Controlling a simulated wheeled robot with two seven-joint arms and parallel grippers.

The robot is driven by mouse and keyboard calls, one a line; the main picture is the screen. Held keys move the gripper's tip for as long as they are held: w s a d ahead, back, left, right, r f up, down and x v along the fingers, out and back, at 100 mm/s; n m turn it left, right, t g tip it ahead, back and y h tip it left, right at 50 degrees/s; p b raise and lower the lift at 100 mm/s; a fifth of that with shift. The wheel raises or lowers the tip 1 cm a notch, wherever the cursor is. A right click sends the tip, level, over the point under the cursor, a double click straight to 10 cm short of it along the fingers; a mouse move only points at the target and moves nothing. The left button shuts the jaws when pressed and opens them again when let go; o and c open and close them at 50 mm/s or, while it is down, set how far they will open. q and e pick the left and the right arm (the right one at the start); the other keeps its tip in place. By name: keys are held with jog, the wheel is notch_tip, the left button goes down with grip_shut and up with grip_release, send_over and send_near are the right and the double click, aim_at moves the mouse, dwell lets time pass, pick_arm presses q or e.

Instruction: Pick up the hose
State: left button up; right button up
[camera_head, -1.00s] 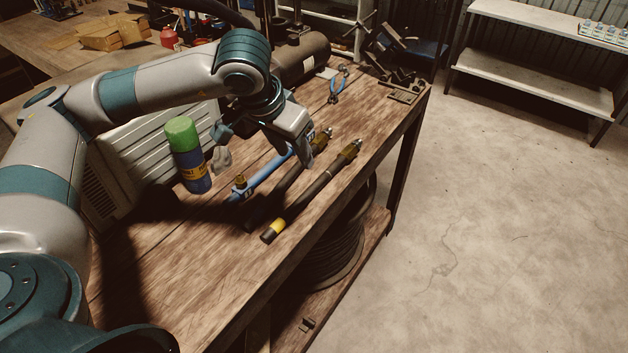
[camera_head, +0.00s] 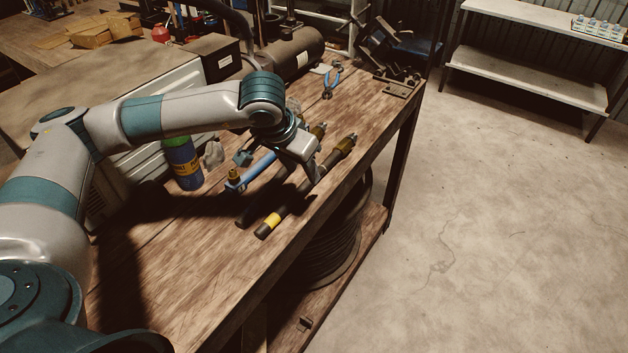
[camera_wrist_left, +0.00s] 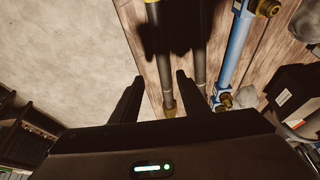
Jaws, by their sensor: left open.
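Two dark hoses lie side by side on the wooden workbench. The front hose (camera_head: 276,220) has a yellow band near its near end and a brass fitting at its far end. The rear hose (camera_head: 248,210) is partly hidden by my left gripper (camera_head: 306,176). In the left wrist view, my left gripper (camera_wrist_left: 160,80) is open and empty. Its fingers appear on either side of the front hose (camera_wrist_left: 163,55), near the brass fitting, with the rear hose (camera_wrist_left: 200,45) just right of the right finger. How far the fingertips are above the bench is unclear.
A blue tool (camera_head: 250,171) lies just behind the hoses. A blue can (camera_head: 184,162) stands left of it. Blue-handled pliers (camera_head: 331,82) and a dark tank (camera_head: 290,55) are farther back. The bench's front edge is close to the front hose.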

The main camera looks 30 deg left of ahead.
aim_at(307, 182)
pick_arm(q)
jog(key=shift+w+f, duration=0.3)
jog(key=shift+f, duration=0.35)
jog(key=shift+f, duration=0.1)
jog(key=shift+a+b+x, duration=0.15)
jog(key=shift+x, duration=1.1)
jog(key=shift+a+b+x, duration=0.15)
jog(key=shift+a+x, duration=0.05)
jog(key=shift+x, duration=1.05)
jog(key=shift+c, duration=0.2)
jog(key=shift+w, duration=0.1)
grip_shut()
